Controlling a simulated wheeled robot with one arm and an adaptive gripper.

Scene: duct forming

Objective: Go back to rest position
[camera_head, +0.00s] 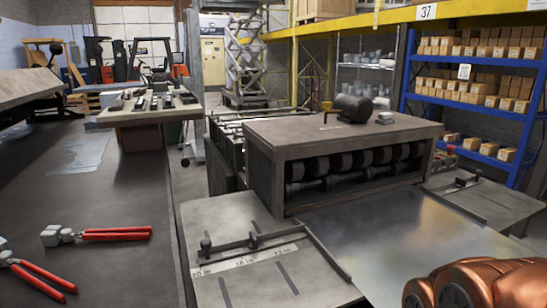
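My gripper is not in view. A copper-coloured rounded part of my arm fills the bottom right corner, over the near edge of a flat metal sheet (400,240). The sheet lies on the bed of the forming machine (265,150), in front of its rollers (350,165). The machine's left side table (235,275) carries a guide bar and a printed scale.
A dark workbench (120,195) at left holds two red-handled pliers, one (100,235) beside the other (35,275). A motor (352,108) sits on the machine top. A blue shelf (470,90) with boxes stands at right. A tool table (150,110) stands behind.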

